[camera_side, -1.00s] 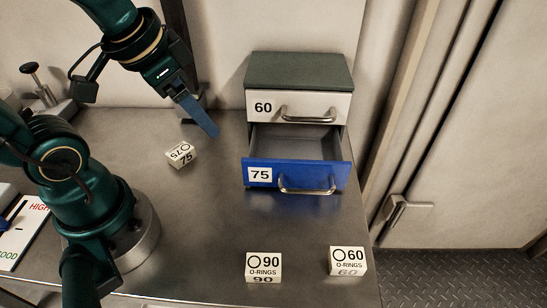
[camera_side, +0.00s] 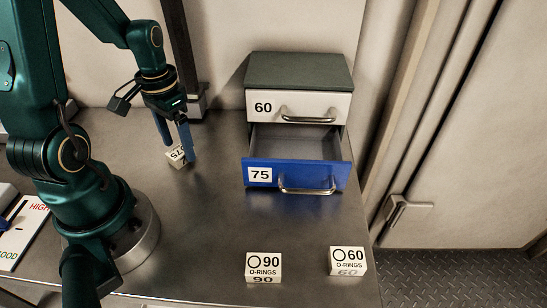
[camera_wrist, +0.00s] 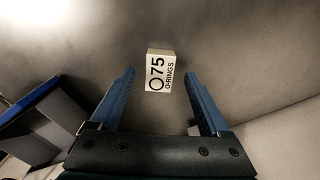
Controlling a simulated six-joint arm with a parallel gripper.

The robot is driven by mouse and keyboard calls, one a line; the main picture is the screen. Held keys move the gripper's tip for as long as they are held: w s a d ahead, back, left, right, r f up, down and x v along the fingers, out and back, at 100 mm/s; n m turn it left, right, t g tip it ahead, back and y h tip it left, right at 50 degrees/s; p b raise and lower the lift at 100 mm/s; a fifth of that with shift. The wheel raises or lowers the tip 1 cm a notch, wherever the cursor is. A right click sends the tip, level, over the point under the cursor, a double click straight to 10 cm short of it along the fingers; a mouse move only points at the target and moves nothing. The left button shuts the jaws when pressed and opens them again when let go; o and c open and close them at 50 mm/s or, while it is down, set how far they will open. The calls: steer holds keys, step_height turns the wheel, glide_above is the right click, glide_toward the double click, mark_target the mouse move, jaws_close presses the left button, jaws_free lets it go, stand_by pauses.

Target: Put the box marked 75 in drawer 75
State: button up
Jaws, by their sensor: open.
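The white box marked 75 (camera_side: 176,156) lies on the metal table to the left of the drawer unit. In the wrist view the box (camera_wrist: 160,72) shows its "75 O-RINGS" face, roughly between the fingertips and a little beyond them. My gripper (camera_side: 177,144) points down over the box, its blue fingers partly hiding it in the side view. In the wrist view the gripper (camera_wrist: 158,73) is open, with space on both sides of the box. The blue drawer 75 (camera_side: 319,176) is pulled out, and the visible part of its inside is empty.
Drawer 60 (camera_side: 334,105) is shut above drawer 75. A box marked 90 (camera_side: 264,265) and a box marked 60 (camera_side: 347,259) stand near the table's front edge. A dark post (camera_side: 184,60) rises behind my gripper. The table between the box and drawer is clear.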

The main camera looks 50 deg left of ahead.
steer(key=shift+f, duration=0.75)
steer(key=shift+c, duration=0.3)
jaws_close()
steer(key=shift+r, duration=0.15)
